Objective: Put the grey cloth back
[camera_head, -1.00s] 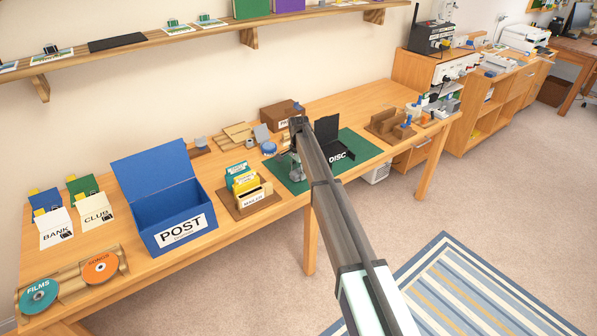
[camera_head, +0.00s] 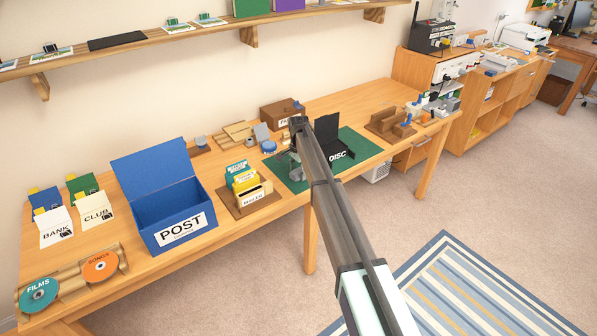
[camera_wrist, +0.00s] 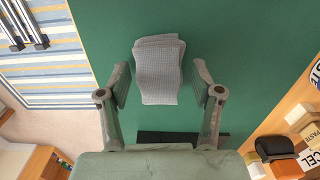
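The grey cloth (camera_wrist: 159,72) lies folded on the green mat (camera_wrist: 240,60) in the wrist view. My gripper (camera_wrist: 161,85) is open, with one finger on each side of the cloth and a narrow gap at both sides. In the head view my gripper (camera_head: 294,165) is low over the left part of the green mat (camera_head: 360,148). I cannot make out the cloth in that view; my arm and gripper cover that area.
A black DISC box (camera_head: 334,140) stands open on the mat, right of my arm. The brown MAILER holder (camera_head: 252,197) and blue POST box (camera_head: 178,228) stand to the left. A wooden block (camera_head: 385,124) stands to the right. The desk's front edge is close.

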